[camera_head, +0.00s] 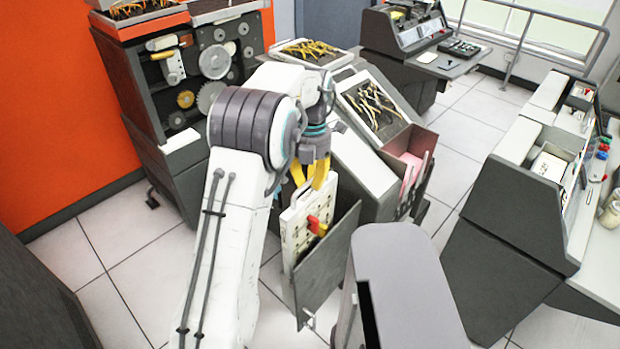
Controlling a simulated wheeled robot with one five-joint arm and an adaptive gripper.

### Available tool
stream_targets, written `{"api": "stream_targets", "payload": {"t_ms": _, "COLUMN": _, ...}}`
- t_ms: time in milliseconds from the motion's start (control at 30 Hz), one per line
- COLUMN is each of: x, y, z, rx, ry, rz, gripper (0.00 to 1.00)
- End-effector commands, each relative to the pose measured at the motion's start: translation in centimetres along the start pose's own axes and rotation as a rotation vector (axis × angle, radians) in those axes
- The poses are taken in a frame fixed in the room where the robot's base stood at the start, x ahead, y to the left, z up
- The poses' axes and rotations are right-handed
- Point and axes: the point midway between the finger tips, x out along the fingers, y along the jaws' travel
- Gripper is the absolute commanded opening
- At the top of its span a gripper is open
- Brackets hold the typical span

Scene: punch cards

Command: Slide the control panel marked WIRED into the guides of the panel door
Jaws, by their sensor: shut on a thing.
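The control panel (292,232) is a white board with rows of dark holes and a red and yellow part (317,226) on its face. It stands upright at the centre of the view; I cannot read a WIRED mark. My gripper (308,186) points down with yellow fingers at the panel's top edge and is shut on it. The panel door (328,268) is a dark grey plate standing open, just right of and below the panel. The panel's lower part is close to the door or overlaps it. The guides are hidden, and I cannot tell whether the panel touches them.
A grey machine with gears (205,75) is at the back left. A console (520,190) stands at right. Tiled floor (455,130) is clear between.

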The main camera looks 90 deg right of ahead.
Motion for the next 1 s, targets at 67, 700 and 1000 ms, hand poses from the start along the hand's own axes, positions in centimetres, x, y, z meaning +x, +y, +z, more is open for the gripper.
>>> {"api": "stream_targets", "payload": {"t_ms": 67, "x": -0.13, "y": 0.03, "z": 0.08, "rx": 0.000, "ry": -0.005, "rz": 0.002, "gripper": 0.00}}
{"api": "stream_targets", "payload": {"t_ms": 700, "x": -0.19, "y": 0.17, "z": 0.03, "rx": 0.000, "ry": -0.005, "rz": 0.002, "gripper": 0.00}}
{"api": "stream_targets", "payload": {"t_ms": 1000, "x": 0.44, "y": 0.21, "z": 0.07, "rx": 0.000, "ry": -0.005, "rz": 0.002, "gripper": 0.00}}
